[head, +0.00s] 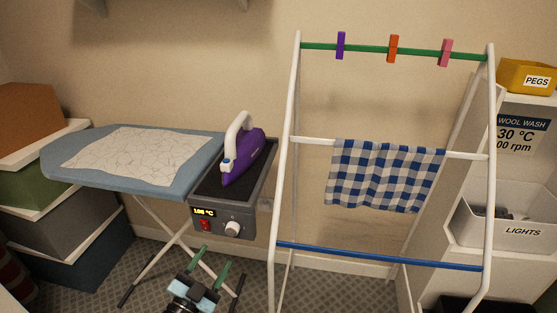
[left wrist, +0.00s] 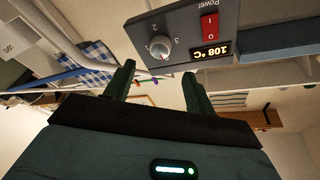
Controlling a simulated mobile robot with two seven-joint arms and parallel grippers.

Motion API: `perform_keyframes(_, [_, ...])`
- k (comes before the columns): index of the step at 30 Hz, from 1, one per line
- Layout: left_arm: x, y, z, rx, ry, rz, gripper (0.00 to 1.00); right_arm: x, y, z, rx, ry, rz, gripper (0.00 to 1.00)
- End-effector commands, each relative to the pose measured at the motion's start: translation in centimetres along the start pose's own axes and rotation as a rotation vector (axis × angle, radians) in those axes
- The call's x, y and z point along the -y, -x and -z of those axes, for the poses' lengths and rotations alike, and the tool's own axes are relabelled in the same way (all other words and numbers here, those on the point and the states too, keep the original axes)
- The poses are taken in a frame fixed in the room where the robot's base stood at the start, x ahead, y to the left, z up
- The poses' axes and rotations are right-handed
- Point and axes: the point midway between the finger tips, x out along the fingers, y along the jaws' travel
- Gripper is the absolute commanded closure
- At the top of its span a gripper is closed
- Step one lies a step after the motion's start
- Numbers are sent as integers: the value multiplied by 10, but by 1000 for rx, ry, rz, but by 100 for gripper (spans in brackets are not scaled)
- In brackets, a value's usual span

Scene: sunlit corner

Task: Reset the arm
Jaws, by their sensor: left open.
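My left gripper (head: 209,263) is low in the head view, below and in front of the grey control box (head: 228,217). Its two green fingers are apart with nothing between them, and they also show in the left wrist view (left wrist: 160,75). The box has a red power switch (head: 205,225), a pale dial (head: 233,229) and a lit display (head: 204,212) reading 108 °C. In the left wrist view the box appears upside down beyond the fingertips, with its dial (left wrist: 160,47) and switch (left wrist: 209,28) apart from them. My right gripper is in neither view.
A purple iron (head: 243,160) stands on the box's dark top. A blue ironing board (head: 185,184) is left of it. A white drying rack (head: 278,200) with a checked cloth (head: 385,175) and several pegs stands right. Stacked boxes (head: 75,238) are at far left, shelves at right.

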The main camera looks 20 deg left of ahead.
Motion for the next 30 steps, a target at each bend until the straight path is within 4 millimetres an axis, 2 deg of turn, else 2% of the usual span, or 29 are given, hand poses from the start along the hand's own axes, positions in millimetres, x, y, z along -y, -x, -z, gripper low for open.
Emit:
perform_keyframes(5, [-3,4,0,14,8,-12,45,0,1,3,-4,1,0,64])
perform_keyframes(8, [-14,21,-1,69,41,-55,45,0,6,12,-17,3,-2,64])
perform_keyframes(11, [-34,54,0,171,104,-132,45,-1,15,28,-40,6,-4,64])
perform_keyframes(16, [-71,132,12,401,240,-278,45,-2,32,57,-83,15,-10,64])
perform_keyframes(21, [-98,213,37,628,368,-393,45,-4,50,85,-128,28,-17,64])
perform_keyframes(24, [-108,255,53,741,427,-442,45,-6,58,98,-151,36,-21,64])
perform_keyframes(27, [-115,286,66,827,470,-474,45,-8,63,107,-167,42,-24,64])
perform_keyframes(30, [-119,305,74,880,496,-493,45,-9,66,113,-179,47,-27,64])
